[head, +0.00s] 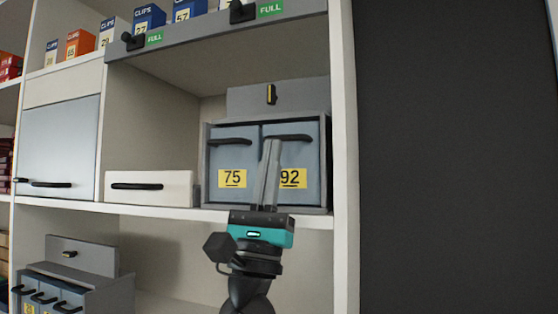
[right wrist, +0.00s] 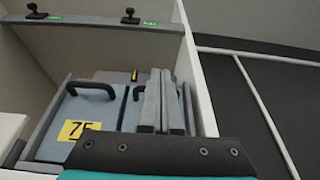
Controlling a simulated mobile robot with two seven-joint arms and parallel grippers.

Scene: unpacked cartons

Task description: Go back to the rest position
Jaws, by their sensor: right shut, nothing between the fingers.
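My right gripper (head: 271,150) points up in front of the grey file box on the middle shelf. Its two fingers are together with nothing between them, and they cover part of the drawer marked 92 (head: 310,160). In the right wrist view the shut fingers (right wrist: 163,85) show in front of the same box. The drawer marked 75 (head: 232,160) is left of the fingers, and it also shows in the right wrist view (right wrist: 75,120). Both drawers look closed. I cannot tell whether the fingertips touch the box. My left gripper is not in view.
A white drawer (head: 150,188) with a black handle sits left of the box. Above is a grey rail (head: 205,34) with green FULL labels. A white upright (head: 345,150) and a dark panel (head: 455,150) stand at right. Another grey box (head: 108,292) is lower left.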

